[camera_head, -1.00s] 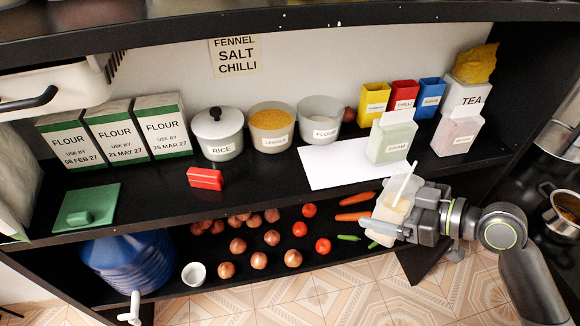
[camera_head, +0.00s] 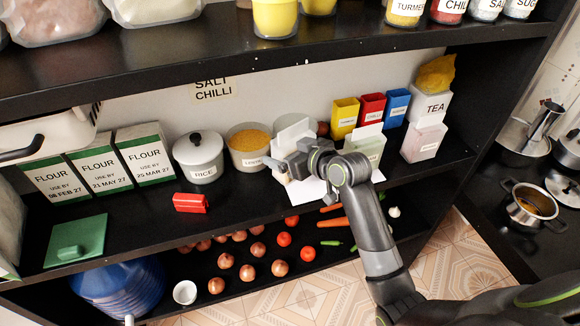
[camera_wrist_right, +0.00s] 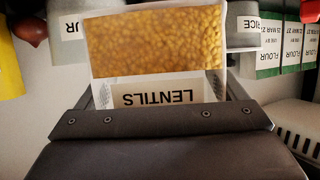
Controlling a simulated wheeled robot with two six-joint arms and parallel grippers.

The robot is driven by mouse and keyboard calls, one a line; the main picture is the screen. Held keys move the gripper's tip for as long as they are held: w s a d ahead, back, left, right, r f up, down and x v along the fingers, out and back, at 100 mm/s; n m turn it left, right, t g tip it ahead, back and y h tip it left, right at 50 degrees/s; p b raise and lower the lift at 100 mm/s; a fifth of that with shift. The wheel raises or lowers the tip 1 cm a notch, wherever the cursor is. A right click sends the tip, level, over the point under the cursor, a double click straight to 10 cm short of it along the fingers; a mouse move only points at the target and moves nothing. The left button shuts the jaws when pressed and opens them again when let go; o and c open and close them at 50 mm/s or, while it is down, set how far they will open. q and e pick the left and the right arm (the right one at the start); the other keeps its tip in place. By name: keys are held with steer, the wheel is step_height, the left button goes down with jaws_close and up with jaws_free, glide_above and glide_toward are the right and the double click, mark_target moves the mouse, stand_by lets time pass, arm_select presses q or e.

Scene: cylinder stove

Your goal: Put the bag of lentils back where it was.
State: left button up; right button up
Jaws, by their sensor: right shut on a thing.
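My right gripper (camera_head: 300,162) is shut on the bag of lentils (camera_head: 291,133), held over the middle shelf in front of the pots. In the head view, the arm hides most of the bag, and its pale upper part shows above the gripper. In the right wrist view, the bag (camera_wrist_right: 160,45) is seen up close, with orange-brown lentils and an upside-down LENTILS label. The lentils pot (camera_head: 250,146) stands just left of the bag in the head view. A white sheet (camera_head: 309,190) lies on the shelf below, partly hidden by the gripper. My left gripper is not in view.
The rice pot (camera_head: 198,160) and flour boxes (camera_head: 97,163) stand to the left. A bag with green contents (camera_head: 364,148) and a pink one (camera_head: 424,141) stand to the right. The upper shelf (camera_head: 220,80) overhangs. A red block (camera_head: 190,203) lies near the front edge.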

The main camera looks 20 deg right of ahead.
step_height(320, 180, down, 5)
steer(key=shift+r+p, duration=0.1)
steer(key=shift+p, duration=0.25)
steer(key=shift+f, duration=0.2)
steer(key=o, duration=0.9)
steer(key=shift+r, duration=0.1)
steer(key=shift+s+d+r, duration=0.2)
steer(key=shift+s+d, duration=0.05)
steer(key=shift+s, duration=0.25)
steer(key=b+v, duration=0.3)
steer(key=v, duration=0.8)
